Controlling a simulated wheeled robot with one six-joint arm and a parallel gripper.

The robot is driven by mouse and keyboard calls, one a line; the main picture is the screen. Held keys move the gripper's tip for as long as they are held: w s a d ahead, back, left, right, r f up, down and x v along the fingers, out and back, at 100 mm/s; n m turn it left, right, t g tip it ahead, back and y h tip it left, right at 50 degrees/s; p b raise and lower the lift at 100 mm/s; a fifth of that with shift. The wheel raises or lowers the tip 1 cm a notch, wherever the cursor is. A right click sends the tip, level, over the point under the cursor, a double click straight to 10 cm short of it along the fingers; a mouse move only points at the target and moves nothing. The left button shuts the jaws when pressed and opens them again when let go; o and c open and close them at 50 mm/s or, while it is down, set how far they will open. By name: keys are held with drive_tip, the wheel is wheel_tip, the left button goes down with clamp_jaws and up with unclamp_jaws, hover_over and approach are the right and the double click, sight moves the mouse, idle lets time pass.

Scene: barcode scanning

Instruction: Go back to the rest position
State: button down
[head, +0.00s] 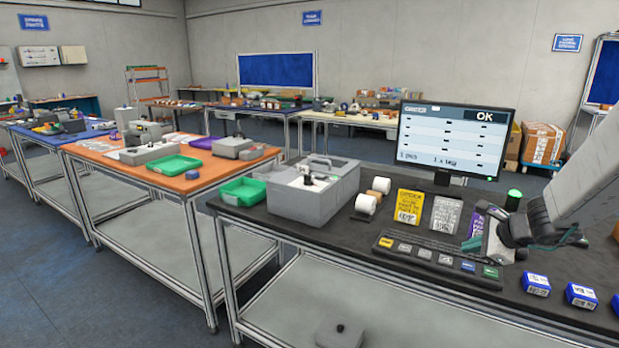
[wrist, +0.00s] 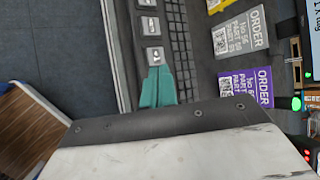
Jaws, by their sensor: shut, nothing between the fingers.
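My gripper (head: 473,243) has teal fingertips, which are shut together with nothing between them. In the head view it hangs over the black table (head: 335,237), just behind the right part of the key strip (head: 437,259). In the head view my gripper and arm partly hide this card (head: 477,222). The exact height of the fingertips above the table cannot be told.
A yellow card (head: 409,205) and a grey card (head: 446,213) stand beside the purple one, before a monitor (head: 457,140) reading OK. Blue boxes (head: 537,284) lie at the front right. White rolls (head: 366,204), a grey machine (head: 308,200) and a green tray (head: 243,190) stand left.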

drive_tip(key=s+a+r+n+g+y, duration=0.1)
drive_tip(key=s+a+r+n+g, duration=0.15)
drive_tip(key=s+a+n, duration=0.4)
drive_tip(key=s+a+r+n+g+y, duration=0.2)
drive_tip(key=s+a+n+g, duration=0.1)
drive_tip(key=s+a+n, duration=0.3)
drive_tip(key=s+a+r+n+h, duration=0.1)
drive_tip(key=s+r+n+h, duration=0.1)
drive_tip(key=s, duration=0.4)
drive_tip(key=s+a+r+n+g+h, duration=0.1)
drive_tip(key=s+r+n+h, duration=0.1)
drive_tip(key=s+n, duration=0.2)
drive_tip(key=s+a+r+n+h, duration=0.1)
drive_tip(key=s+n, duration=0.3)
drive_tip(key=s, duration=0.5)
drive_tip(key=shift+s+a+r+h, duration=0.3)
drive_tip(key=shift+a+r+h, duration=0.1)
drive_tip(key=shift+a+r, duration=0.2)
